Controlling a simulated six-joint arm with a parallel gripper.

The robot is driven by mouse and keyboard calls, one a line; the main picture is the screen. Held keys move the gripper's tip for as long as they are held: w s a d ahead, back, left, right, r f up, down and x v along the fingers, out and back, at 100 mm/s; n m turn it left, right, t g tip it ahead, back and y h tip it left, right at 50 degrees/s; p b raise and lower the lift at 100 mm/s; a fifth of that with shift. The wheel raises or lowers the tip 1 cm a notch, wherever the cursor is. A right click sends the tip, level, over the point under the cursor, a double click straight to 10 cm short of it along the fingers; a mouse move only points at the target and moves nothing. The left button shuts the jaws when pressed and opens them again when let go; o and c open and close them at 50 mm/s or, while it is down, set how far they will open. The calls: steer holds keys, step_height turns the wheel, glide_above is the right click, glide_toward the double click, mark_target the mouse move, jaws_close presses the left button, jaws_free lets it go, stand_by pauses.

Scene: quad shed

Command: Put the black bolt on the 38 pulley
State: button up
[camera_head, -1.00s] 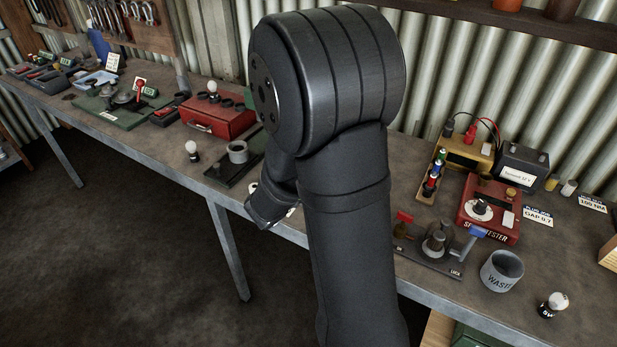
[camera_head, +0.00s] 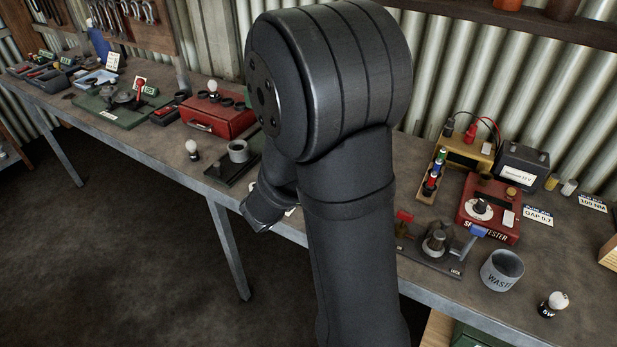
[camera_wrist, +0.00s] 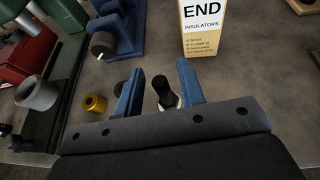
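My gripper (camera_wrist: 160,68) shows in the wrist view with its two blue fingers apart. A dark upright piece with a rounded top and a pale base (camera_wrist: 163,91) stands between the fingers, with gaps visible on both sides. I cannot tell whether it is the black bolt. I cannot make out a 38 pulley in either view. In the head view my arm hides the gripper and the bench part under it.
A sign reading END INSULATORS (camera_wrist: 201,28) stands beyond the fingers. A brass ring (camera_wrist: 95,104), a grey cup (camera_wrist: 38,93) and a blue stand (camera_wrist: 122,35) are to the left. The spark tester (camera_head: 489,207) and waste cup (camera_head: 502,270) are on the bench at right.

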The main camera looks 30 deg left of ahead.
steer(key=a+v, duration=0.1)
steer(key=v, duration=0.9)
steer(key=shift+s+d, duration=0.2)
steer(key=shift+d, duration=0.3)
steer(key=shift+w, duration=0.15)
steer(key=x, duration=1.1)
steer(key=shift+w+f, duration=0.1)
steer(key=shift+w, duration=0.15)
steer(key=shift+w+f, duration=0.15)
steer(key=shift+f, duration=0.05)
steer(key=shift+r, duration=0.2)
